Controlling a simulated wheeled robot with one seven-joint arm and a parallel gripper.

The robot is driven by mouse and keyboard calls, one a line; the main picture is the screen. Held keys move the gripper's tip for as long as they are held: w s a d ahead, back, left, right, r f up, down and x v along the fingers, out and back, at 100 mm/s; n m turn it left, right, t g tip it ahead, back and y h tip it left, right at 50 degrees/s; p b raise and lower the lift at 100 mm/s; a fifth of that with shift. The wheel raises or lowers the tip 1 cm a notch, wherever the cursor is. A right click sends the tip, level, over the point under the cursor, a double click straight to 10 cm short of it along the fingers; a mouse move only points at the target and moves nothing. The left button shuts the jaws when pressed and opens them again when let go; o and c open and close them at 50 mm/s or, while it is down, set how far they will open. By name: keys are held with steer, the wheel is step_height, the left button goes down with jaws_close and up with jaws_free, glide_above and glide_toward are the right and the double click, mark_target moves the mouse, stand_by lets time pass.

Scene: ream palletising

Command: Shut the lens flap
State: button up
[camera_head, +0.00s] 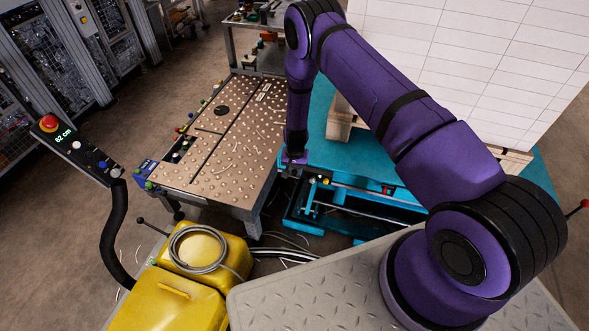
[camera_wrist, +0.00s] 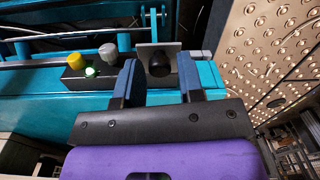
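In the wrist view a grey plate (camera_wrist: 173,48) stands at the edge of the teal frame, with a round black lens-like part (camera_wrist: 159,64) at its front. A small light-grey piece (camera_wrist: 201,55) sticks out to its right; I cannot tell for sure which part is the flap. My gripper (camera_wrist: 160,77) is open, its two blue-black fingers apart on either side of the black part, with nothing seen between them. I cannot tell whether they touch it. In the head view my gripper (camera_head: 293,158) is low between the ball-topped table and the teal lift; its fingers are not clear there.
A control box (camera_wrist: 90,66) with yellow, grey and lit green knobs sits left of the fingers. The ball-topped table (camera_head: 215,135) is close on the left in the head view. The teal lift (camera_head: 350,160) bears a pallet with a tall white stack (camera_head: 470,60). Yellow containers (camera_head: 180,290) stand in front.

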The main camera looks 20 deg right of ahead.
jaws_close()
steer(key=t+h, duration=0.1)
steer(key=s+a+f+t+h, duration=0.1)
steer(key=t, duration=0.1)
steer(key=shift+s+f, duration=0.15)
steer(key=shift+f, duration=0.1)
step_height(320, 180, down, 7)
steer(key=t+h, duration=0.9)
steer(key=t, duration=0.3)
steer(key=shift+w+d+t, duration=0.25)
steer(key=shift+t, duration=0.15)
